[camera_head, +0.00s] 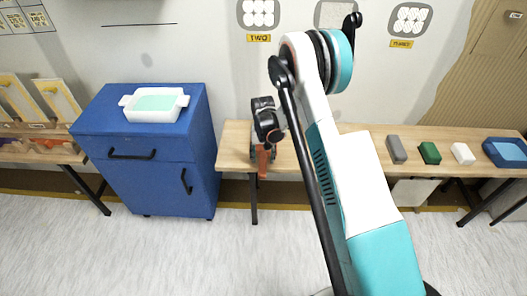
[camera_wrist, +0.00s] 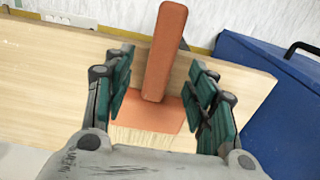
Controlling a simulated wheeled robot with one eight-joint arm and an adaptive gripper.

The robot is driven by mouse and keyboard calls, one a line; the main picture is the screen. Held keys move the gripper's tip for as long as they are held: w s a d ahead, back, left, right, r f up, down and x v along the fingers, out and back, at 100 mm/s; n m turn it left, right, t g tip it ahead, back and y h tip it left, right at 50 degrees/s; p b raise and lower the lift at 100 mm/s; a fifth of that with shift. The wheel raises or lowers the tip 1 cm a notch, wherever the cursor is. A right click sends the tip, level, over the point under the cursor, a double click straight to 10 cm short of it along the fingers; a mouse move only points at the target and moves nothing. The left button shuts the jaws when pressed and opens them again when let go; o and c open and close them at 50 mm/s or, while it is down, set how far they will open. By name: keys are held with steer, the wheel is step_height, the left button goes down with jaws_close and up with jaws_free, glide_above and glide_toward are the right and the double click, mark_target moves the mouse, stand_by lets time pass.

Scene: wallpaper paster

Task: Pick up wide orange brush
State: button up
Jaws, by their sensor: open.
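The wide orange brush (camera_wrist: 165,52) lies on the wooden table (camera_wrist: 50,75), with its handle pointing away and its pale bristles toward my gripper in the wrist view. My gripper (camera_wrist: 160,92) is open, with one finger on each side of the brush and visible gaps to the handle. In the head view, the brush (camera_head: 262,162) shows in part at the table's left end, below my gripper (camera_head: 262,150). My wrist hides much of it there. I cannot tell how high the fingertips are above the table.
A blue cabinet (camera_head: 150,157) stands left of the table, with a white tray (camera_head: 153,116) on top. To the right on the table are a grey block (camera_head: 396,149), a green block (camera_head: 430,153), a white block (camera_head: 463,153) and a blue tray (camera_head: 490,150).

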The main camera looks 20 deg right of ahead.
mark_target(263, 163)
step_height(263, 163, down, 4)
steer(key=shift+a+f+b, duration=0.1)
steer(key=shift+b, duration=0.8)
steer(key=c, duration=1.1)
steer(key=shift+c, duration=0.2)
step_height(263, 163, up, 20)
steer(key=p, duration=0.7)
